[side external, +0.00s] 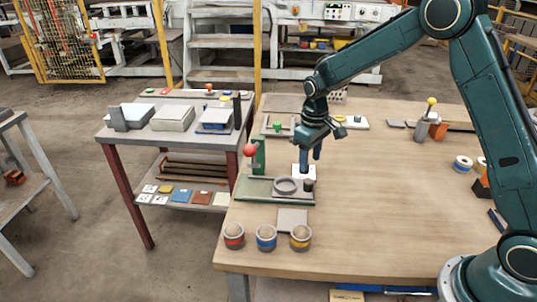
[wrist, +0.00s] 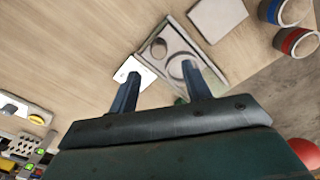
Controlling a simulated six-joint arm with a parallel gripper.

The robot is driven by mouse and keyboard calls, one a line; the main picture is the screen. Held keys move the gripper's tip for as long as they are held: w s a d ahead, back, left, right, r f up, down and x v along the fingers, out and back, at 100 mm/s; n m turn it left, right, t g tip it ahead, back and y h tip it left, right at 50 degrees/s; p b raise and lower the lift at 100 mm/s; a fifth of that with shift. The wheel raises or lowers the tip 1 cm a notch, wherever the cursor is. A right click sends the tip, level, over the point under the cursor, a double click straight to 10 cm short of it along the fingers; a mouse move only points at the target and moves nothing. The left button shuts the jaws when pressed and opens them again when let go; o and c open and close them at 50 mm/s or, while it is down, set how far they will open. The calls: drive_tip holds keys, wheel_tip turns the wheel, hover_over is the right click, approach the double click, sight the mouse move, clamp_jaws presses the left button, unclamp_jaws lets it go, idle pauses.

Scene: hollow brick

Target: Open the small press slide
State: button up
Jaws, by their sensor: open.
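The small press stands near the left edge of the wooden table. It has a green base (side external: 254,188), a green upright (side external: 259,155) and a red ball knob (side external: 250,150). A light grey slide plate (side external: 270,189) with a raised ring and a dark round knob (side external: 308,186) lies low at its front. In the wrist view the dark knob (wrist: 158,47) and the ring (wrist: 176,66) lie beyond the fingertips, the ring partly behind one finger. My gripper (side external: 310,158) is open and empty, pointing down above the table behind the dark knob. In the wrist view its fingers are apart.
A small white block (wrist: 134,70) lies beside the slide, near one finger. A grey square plate (side external: 292,220) and three banded cups (side external: 267,238) stand in front of the press. A side bench (side external: 160,135) stands left.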

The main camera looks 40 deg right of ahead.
wheel_tip(320, 180, up, 6)
drive_tip(key=shift+f, duration=0.1)
idle(0.5)
drive_tip(key=s+a+r+m+t, duration=0.1)
drive_tip(key=s+r+t, duration=0.2)
drive_tip(key=s+r, duration=1.05)
drive_tip(key=s+a+m+t, duration=0.1)
drive_tip(key=s+t, duration=0.1)
drive_tip(key=s, duration=1.5)
drive_tip(key=shift+r+t, duration=0.3)
drive_tip(key=shift+r, duration=0.05)
